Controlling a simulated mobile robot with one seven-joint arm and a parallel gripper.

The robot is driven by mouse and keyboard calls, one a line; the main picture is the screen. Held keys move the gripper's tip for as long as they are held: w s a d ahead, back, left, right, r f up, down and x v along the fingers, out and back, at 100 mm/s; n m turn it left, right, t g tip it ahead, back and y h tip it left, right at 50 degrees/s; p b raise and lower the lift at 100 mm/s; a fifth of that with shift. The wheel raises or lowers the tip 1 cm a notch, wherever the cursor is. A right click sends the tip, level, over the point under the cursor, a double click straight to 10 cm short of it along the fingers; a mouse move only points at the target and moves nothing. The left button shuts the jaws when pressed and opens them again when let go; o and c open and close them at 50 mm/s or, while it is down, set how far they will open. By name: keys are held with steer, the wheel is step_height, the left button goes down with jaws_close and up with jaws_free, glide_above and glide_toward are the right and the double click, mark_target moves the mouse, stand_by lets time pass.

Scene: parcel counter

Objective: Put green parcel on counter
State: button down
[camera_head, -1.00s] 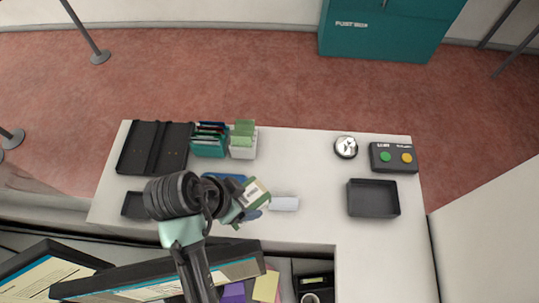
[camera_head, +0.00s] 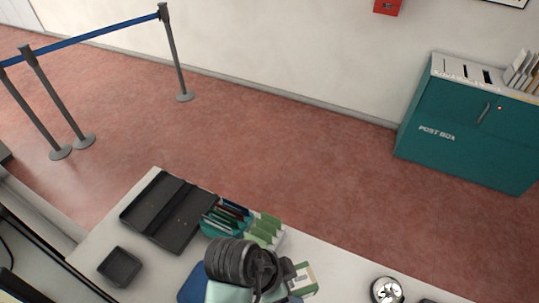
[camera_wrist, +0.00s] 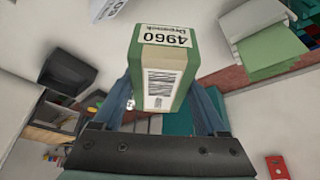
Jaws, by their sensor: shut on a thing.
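The green parcel (camera_wrist: 160,75) has a white label with "4960" and a barcode; it fills the middle of the wrist view. My gripper (camera_wrist: 168,100) is shut on it, one blue finger on each side. In the head view a small part of the parcel (camera_head: 304,279) shows to the right of my dark wrist, which hides the rest. The white counter (camera_head: 335,268) runs along the bottom of the head view, beneath the arm. I cannot tell how far the parcel is above it.
A black divided tray (camera_head: 168,210), a small black tray (camera_head: 119,267), a teal holder with cards (camera_head: 224,220) and green envelopes (camera_head: 265,229) stand on the counter. A blue item (camera_head: 194,284) is partly behind my arm. A silver bell (camera_head: 387,290) stands at right.

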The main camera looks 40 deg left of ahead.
step_height(320, 180, down, 10)
steer(key=shift+r+p, duration=0.2)
steer(key=shift+p, duration=0.6)
jaws_free()
steer(key=shift+f, duration=0.1)
steer(key=b+v, duration=0.1)
steer(key=v, duration=1.1)
steer(key=shift+w, duration=0.15)
